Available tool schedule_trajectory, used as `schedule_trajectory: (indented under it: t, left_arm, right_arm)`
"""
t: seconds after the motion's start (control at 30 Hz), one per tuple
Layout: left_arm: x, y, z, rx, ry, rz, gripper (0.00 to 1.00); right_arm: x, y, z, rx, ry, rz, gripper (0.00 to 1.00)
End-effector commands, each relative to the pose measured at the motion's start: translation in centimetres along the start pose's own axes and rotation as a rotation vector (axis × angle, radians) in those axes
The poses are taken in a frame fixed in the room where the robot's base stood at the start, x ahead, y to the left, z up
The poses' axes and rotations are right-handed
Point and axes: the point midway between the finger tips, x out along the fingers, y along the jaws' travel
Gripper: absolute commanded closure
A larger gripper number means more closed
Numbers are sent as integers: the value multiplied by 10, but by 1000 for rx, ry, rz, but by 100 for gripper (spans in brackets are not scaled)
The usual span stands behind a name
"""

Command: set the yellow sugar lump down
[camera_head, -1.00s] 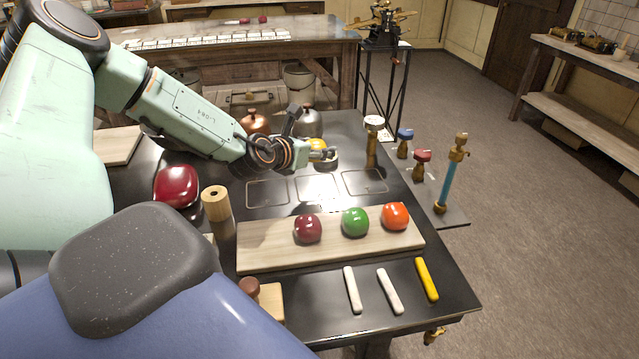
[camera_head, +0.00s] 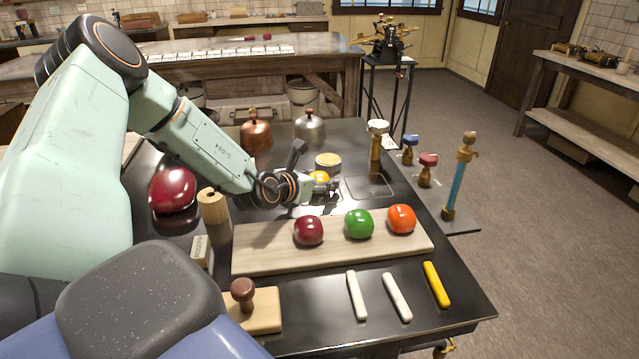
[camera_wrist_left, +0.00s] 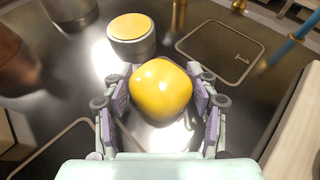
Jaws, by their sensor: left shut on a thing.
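The yellow sugar lump (camera_head: 319,178) is a glossy rounded block. My left gripper (camera_head: 325,187) is shut on it over the black table, behind the wooden board. In the left wrist view the yellow lump (camera_wrist_left: 161,91) sits between the two finger pads of my left gripper (camera_wrist_left: 160,108). A bright reflection shows on the table below it. I cannot tell whether the lump touches the table. My right gripper is not in view.
A wooden board (camera_head: 270,247) bears dark red (camera_head: 308,230), green (camera_head: 359,224) and orange (camera_head: 401,219) lumps. A round yellow-topped tin (camera_head: 328,161) stands just behind the gripper. An outlined square (camera_head: 370,187) right of the gripper is empty. Copper (camera_head: 256,134) and grey (camera_head: 310,128) domed vessels stand behind.

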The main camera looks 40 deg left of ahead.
Motion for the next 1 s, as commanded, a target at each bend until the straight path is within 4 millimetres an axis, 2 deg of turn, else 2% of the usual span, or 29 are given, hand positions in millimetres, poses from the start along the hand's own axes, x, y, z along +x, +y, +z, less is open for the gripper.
schedule_trajectory:
  t: [0.23, 0.27, 0.5, 0.83, 1.0]
  left_arm:
    - [1, 0, -3, 0, -1, 0, 76]
    - [1, 0, -3, 0, 0, 0, 40]
    - [1, 0, -3, -1, 0, 0, 19]
    - [1, 0, -2, -1, 0, 1, 18]
    - [-8, 1, 2, -6, 1, 2, 18]
  right_arm:
    - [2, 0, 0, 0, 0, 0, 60]
    - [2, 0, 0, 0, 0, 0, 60]
    - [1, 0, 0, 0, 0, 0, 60]
    - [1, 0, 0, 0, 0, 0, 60]
    - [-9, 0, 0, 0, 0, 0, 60]
